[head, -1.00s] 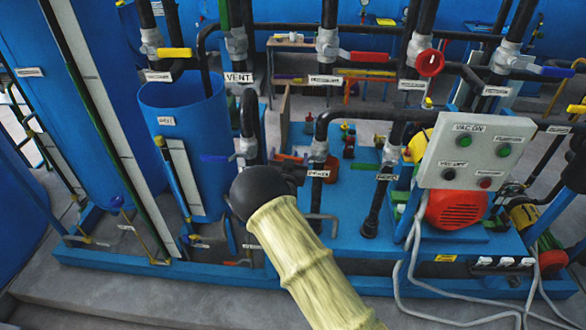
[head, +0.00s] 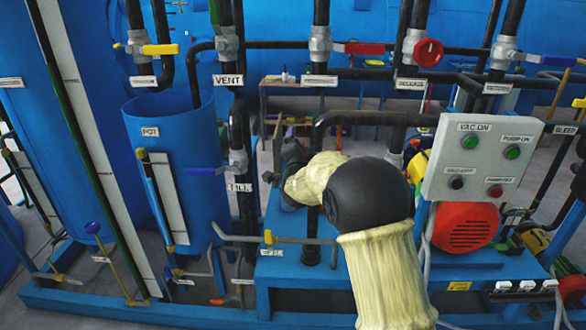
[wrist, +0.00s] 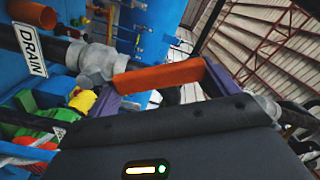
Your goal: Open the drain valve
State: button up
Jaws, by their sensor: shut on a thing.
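The drain valve shows in the wrist view as a grey metal valve body (wrist: 93,61) on a dark pipe, beside a white DRAIN label (wrist: 30,50). Its orange lever handle (wrist: 155,79) lies between the two purple fingers of my gripper (wrist: 163,74). My gripper is shut on this handle. In the head view my arm reaches forward past the black joint, and it hides the drain valve and its handle there.
The blue VENT tank area has a blue open pot (head: 180,150) left of my arm. A grey control box (head: 482,160) and red motor (head: 466,228) stand close on the right. Vertical black pipes with a yellow lever (head: 160,49) and red lever (head: 364,48) rise behind.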

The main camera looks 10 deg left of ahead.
jog(key=d+m+b, duration=0.2)
jog(key=b, duration=0.1)
jog(key=d+m+b, duration=0.1)
jog(key=m+b, duration=0.1)
jog(key=b, duration=0.1)
jog(key=d+r+m+b, duration=0.1)
jog(key=d+m+b, duration=0.1)
jog(key=b, duration=0.1)
jog(key=shift+w+d+m+b, duration=0.15)
jog(key=shift+d+m+b, duration=0.15)
jog(key=shift+b, duration=0.05)
jog(key=o, duration=1.2)
jog(key=shift+d, duration=0.1)
jog(key=s+b, duration=0.2)
jog(key=s, duration=1.5)
jog(key=shift+s+d+b, duration=0.2)
jog(key=shift+d+b, duration=0.1)
jog(key=shift+d, duration=0.1)
jog(key=shift+f, duration=0.1)
